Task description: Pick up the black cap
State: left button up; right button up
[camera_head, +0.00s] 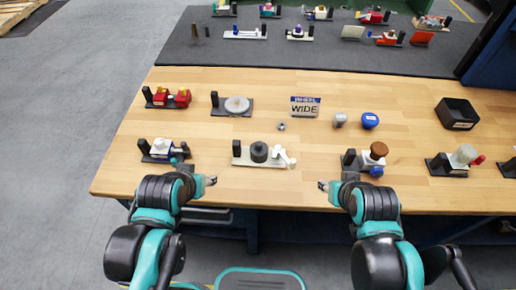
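The black cap (259,151) is a round dark piece. It sits upright on a pale fixture plate (244,162) near the front middle of the wooden table. A black post stands at the plate's left end and a white part at its right end. My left gripper (211,180) is at the table's front edge, left of and nearer than the cap, apart from it. My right gripper (322,186) is at the front edge, right of and nearer than the cap, also apart. Both look empty; their finger opening is too small to judge.
A fixture with blue and white parts (160,148) stands close behind my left gripper. A brown-knobbed fixture (374,155) stands close behind my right gripper. A grey knob (339,120), a blue knob (370,121), a small nut (281,126) and a black bin (457,113) stand farther back.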

aim_at(259, 150)
jog(key=z, duration=0.35)
jog(key=j+z, duration=0.35)
jog(key=k+j+z, duration=0.1)
jog(key=j+z, duration=0.15)
jog(key=z, duration=0.15)
jog(key=k+j+z, duration=0.1)
jog(key=j+z, duration=0.25)
jog(key=k+j+z, duration=0.3)
jog(key=k+j, duration=0.25)
jog(key=j, duration=0.1)
